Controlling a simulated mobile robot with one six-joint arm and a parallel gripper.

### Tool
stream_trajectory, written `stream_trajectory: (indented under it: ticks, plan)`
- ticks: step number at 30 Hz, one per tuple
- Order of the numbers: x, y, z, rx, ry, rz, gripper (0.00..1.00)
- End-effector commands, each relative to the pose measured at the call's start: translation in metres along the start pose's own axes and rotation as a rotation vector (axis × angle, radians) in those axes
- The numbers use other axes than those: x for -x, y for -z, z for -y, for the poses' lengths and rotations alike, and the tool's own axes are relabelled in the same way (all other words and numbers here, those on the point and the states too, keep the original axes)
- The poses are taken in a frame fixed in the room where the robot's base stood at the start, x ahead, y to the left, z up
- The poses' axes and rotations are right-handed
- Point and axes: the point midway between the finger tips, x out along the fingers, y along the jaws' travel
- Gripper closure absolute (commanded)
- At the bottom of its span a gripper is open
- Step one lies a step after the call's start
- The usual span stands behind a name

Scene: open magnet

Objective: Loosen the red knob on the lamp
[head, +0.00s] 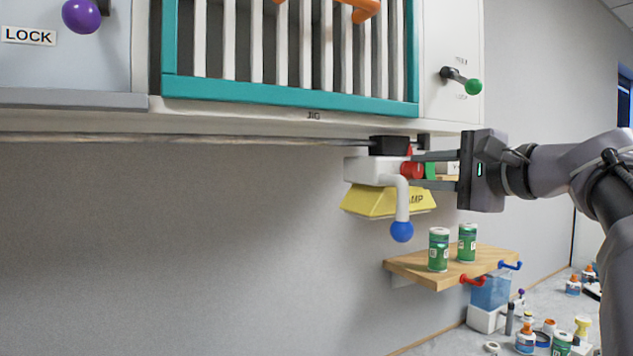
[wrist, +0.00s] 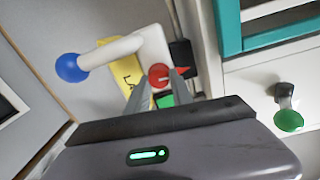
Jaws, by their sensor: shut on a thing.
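The lamp is a white block (head: 365,171) with a yellow shade (head: 370,203) below it and a white bent handle ending in a blue ball (head: 402,232). It hangs under the cabinet on a rail. The red knob (head: 411,170) is on the lamp's right side; in the wrist view the knob (wrist: 159,73) sits between my fingertips. My gripper (head: 416,170) reaches in from the right with its fingers shut on the red knob. A red pointer (wrist: 183,72) shows beside the knob in the wrist view. A green patch (wrist: 165,100) lies between the fingers.
Above is a cabinet with a teal-framed grille (head: 290,95) and a green-knobbed lever (head: 473,86). Below the lamp, a wooden shelf (head: 410,268) holds two green cans (head: 438,250). Several bottles and small items stand lower right. The wall to the lower left is clear.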

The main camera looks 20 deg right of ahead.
Motion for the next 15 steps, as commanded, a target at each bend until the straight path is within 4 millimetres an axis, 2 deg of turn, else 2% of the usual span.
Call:
stream_trajectory:
  ticks: [15]
  plan:
    - [-0.0002, 0.0004, -0.0003, 0.119, -0.001, -0.005, 1.00]
